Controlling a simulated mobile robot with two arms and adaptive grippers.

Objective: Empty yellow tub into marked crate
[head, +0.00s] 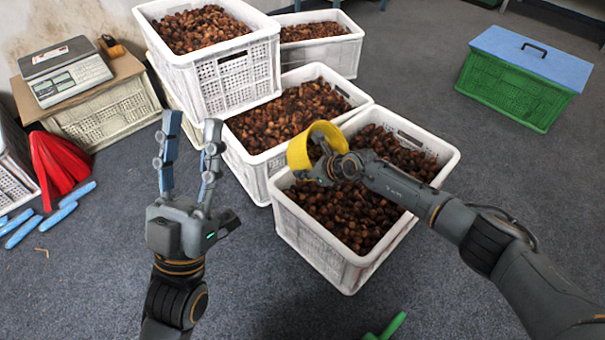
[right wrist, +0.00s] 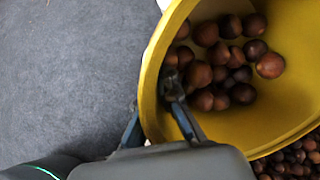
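The yellow tub (head: 318,139) is tilted on its side above the front white crate (head: 330,255), which is full of chestnuts. My right gripper (head: 322,165) is shut on the tub's rim. In the right wrist view the tub (right wrist: 245,118) still holds several chestnuts (right wrist: 225,60), and my right gripper (right wrist: 170,95) pinches its wall. My left gripper (head: 190,125) is open and empty, pointing up over the floor left of the crate. I cannot make out a mark on any crate.
More white crates of chestnuts stand behind, one (head: 222,80) stacked high. A scale (head: 65,75) sits on a board-topped crate at left, near a red object (head: 58,165) and blue-handled items (head: 40,218). A green crate with blue lid (head: 520,85) stands far right.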

